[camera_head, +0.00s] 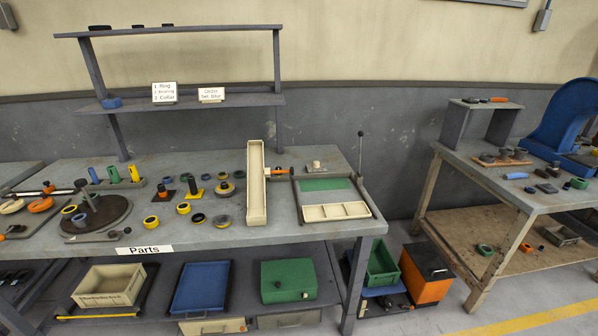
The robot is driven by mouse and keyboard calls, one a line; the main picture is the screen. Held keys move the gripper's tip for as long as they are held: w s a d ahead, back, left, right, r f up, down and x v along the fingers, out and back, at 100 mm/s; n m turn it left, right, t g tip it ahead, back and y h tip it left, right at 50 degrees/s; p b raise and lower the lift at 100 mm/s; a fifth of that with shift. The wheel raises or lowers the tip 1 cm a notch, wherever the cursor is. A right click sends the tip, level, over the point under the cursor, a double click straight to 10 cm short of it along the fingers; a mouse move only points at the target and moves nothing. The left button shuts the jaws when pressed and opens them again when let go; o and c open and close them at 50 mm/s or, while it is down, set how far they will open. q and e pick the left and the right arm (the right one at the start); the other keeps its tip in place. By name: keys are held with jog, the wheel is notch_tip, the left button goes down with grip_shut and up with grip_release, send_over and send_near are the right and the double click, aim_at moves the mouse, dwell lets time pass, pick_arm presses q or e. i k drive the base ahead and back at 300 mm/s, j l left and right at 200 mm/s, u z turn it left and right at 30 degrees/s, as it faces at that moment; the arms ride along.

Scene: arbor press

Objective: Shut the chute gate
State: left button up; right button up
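A cream chute (256,190), a long narrow trough, stands on the left workbench near its right part and runs from back to front. A small piece with an orange end (278,171) sits at the chute's right side, with a dark part reaching right. I cannot tell from this view whether it belongs to the gate, or whether the gate is open or shut. The trough looks empty. Neither of my grippers is in view.
Right of the chute is a tray with cream compartments (337,211) and an upright dark lever (360,150). Several rings and a dark turntable (97,214) lie left of it. A blue press (562,115) stands on the right bench (480,165). A floor gap separates the benches.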

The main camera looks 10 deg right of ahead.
aim_at(290, 171)
jog(key=l+u, duration=0.2)
jog(key=l, duration=0.7)
jog(key=k+l+u, duration=0.2)
jog(key=l, duration=0.65)
jog(key=i+l+z, duration=0.15)
jog(key=z, duration=0.35)
jog(key=i+l+z, duration=0.1)
jog(key=z, duration=0.35)
jog(key=i+j, duration=0.05)
